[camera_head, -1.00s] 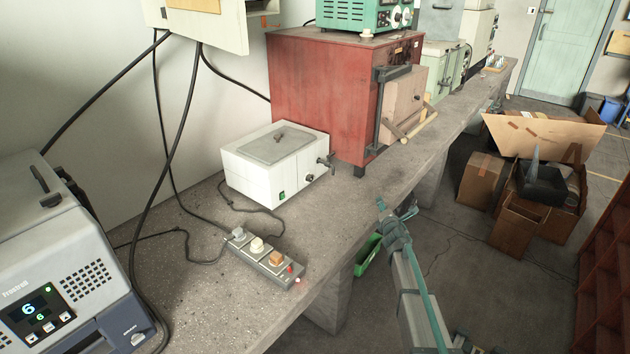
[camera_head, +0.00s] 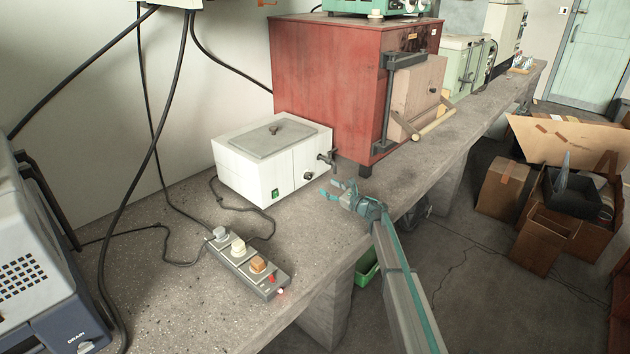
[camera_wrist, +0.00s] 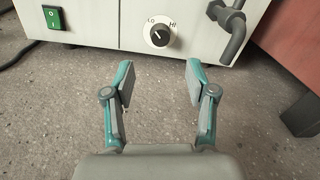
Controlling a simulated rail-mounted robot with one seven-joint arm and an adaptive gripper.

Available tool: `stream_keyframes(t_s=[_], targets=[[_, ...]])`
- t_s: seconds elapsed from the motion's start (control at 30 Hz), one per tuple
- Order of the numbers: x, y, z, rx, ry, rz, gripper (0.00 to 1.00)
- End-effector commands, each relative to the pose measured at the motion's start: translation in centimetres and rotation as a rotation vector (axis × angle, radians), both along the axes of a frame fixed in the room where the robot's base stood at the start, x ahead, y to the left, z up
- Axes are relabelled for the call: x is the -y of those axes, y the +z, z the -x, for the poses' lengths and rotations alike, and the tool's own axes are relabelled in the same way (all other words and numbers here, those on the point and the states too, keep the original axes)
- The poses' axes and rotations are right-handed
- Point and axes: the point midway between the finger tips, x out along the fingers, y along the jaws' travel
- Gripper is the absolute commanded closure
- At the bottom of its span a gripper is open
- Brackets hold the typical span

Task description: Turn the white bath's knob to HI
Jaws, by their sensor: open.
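The white bath (camera_head: 245,172) is a white box with a grey lid on the bench, and its front also shows in the wrist view (camera_wrist: 100,22). Its black knob (camera_wrist: 159,36) sits on a white dial marked LO at upper left and HI at upper right. The knob's pointer seems to lean to the upper left, toward LO. In the head view the knob (camera_head: 307,169) is a small dark spot. My gripper (camera_wrist: 158,80) is open and empty, in front of and below the knob, apart from it. It also shows in the head view (camera_head: 337,188) over the bench edge.
A green switch (camera_wrist: 53,17) is left of the knob; a grey tap (camera_wrist: 232,28) sticks out close on its right. The red furnace (camera_head: 330,80) stands behind. A power strip (camera_head: 246,264) with plugs lies nearer on the bench (camera_head: 190,300). Bench before the bath is clear.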

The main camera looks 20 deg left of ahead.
Motion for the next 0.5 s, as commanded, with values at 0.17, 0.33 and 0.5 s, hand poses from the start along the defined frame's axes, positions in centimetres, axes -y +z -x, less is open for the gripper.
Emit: stream_keyframes(t_s=[0.17,0.33,0.5], targets=[[-2.2,0.1,-1.1,-0.002,0.0,-0.001,0.44],[-4.9,0.1,-2.3,-0.003,0.0,-0.001,0.44],[-7.5,0.1,-3.3,-0.003,-0.001,-0.001,0.44]])
